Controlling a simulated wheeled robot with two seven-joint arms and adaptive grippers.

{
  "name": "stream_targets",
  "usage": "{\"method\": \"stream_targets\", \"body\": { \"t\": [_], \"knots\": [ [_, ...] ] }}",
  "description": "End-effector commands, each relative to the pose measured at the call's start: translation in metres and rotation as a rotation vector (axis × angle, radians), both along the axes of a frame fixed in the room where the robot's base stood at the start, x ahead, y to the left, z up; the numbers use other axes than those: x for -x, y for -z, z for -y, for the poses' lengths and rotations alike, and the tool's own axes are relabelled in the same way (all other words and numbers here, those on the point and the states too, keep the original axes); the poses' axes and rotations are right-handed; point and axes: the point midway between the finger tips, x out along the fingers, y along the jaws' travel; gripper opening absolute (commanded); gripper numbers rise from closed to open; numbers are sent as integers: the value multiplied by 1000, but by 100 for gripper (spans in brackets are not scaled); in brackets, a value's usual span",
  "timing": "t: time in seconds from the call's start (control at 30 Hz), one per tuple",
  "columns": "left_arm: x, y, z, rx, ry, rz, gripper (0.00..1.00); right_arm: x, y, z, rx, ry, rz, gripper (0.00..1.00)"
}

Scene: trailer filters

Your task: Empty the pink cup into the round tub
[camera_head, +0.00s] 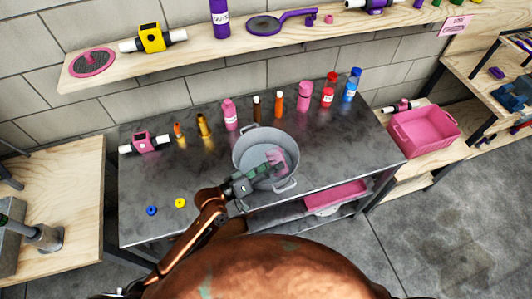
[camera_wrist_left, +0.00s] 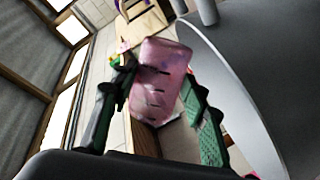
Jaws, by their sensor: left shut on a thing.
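The round tub (camera_head: 262,140) is a grey metal pot with handles, standing on the dark metal table. My left gripper (camera_head: 262,172) reaches over its near rim and is shut on the pink cup (camera_head: 276,160), which is over the tub's inside. In the left wrist view the cup (camera_wrist_left: 162,75) is translucent pink with dark marks, held between the green-padded fingers (camera_wrist_left: 160,100), and looks tilted. The tub's grey wall (camera_wrist_left: 225,80) is close beside it there. The cup's contents cannot be made out. My right gripper is not in view.
Several bottles stand behind the tub, including a pink one (camera_head: 230,114) and a blue one (camera_head: 351,85). Blue (camera_head: 151,210) and yellow (camera_head: 180,202) rings lie at the table's front left. A pink crate (camera_head: 425,131) is at right. A wooden shelf (camera_head: 210,52) runs above.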

Motion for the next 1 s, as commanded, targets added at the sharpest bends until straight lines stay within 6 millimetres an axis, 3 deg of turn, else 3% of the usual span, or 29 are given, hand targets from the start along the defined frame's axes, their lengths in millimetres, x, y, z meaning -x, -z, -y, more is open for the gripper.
{"method": "stream_targets", "body": {
  "t": [1.0],
  "knots": [
    [0,0,0,63,-1,-105,12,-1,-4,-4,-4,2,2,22]
  ]
}}
